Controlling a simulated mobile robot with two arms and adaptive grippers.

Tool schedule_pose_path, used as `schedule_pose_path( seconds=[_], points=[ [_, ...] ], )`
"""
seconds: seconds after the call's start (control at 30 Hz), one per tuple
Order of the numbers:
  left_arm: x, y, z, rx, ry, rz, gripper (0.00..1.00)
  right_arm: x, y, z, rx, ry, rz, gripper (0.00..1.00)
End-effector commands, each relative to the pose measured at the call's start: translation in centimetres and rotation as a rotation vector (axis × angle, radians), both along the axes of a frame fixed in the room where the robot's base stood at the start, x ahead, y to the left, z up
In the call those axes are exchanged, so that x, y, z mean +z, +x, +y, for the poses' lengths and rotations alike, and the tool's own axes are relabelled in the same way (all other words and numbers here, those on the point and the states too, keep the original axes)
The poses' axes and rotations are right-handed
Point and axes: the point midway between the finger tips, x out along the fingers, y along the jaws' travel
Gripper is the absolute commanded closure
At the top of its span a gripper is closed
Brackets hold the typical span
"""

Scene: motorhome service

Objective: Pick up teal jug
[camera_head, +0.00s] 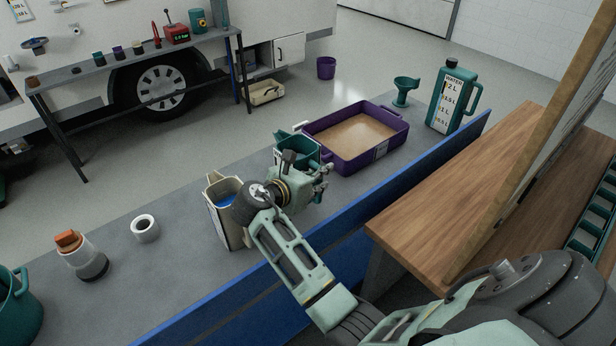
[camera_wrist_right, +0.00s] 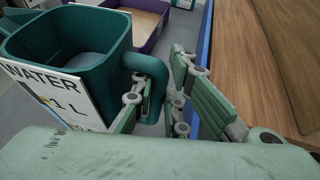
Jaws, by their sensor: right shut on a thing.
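The teal jug (camera_head: 303,147) stands on the grey bench, partly hidden behind my right gripper in the head view. In the right wrist view, the teal jug (camera_wrist_right: 75,45) is open-topped and looks empty inside, with a white label reading "WATER 1 L". Its handle runs between the fingers of my right gripper (camera_wrist_right: 160,95), which is shut on it. In the head view the right gripper (camera_head: 318,178) reaches over the blue bench edge to the jug's near side. I cannot tell whether the jug's base is off the bench. My left gripper is not in view.
A beige jug (camera_head: 228,228) with blue inside stands close left of my gripper. A purple tray (camera_head: 345,163) is just right of the teal jug. Beyond are a teal funnel (camera_head: 403,92) and a tall teal canister (camera_head: 452,97). A white ring (camera_head: 146,229) lies left.

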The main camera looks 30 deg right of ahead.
Motion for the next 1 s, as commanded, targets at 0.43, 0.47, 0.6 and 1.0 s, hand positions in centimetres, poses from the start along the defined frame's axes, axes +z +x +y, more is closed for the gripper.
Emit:
schedule_pose_path(
  seconds=[0.43,0.47,0.6,1.0],
  points=[
    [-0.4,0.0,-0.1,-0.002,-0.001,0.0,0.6,3.7,-5.2,-1.3,-0.001,-0.005,-0.013,1.0],
    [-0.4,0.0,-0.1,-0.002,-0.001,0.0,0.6,3.8,-5.4,-1.4,-0.001,-0.006,-0.012,1.0],
    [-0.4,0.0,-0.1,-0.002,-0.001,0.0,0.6,4.2,-6.1,-1.5,0.001,-0.006,-0.011,1.0],
    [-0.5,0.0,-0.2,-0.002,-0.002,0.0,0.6,4.4,-6.4,-1.6,0.0,-0.006,-0.011,1.0]
  ],
)
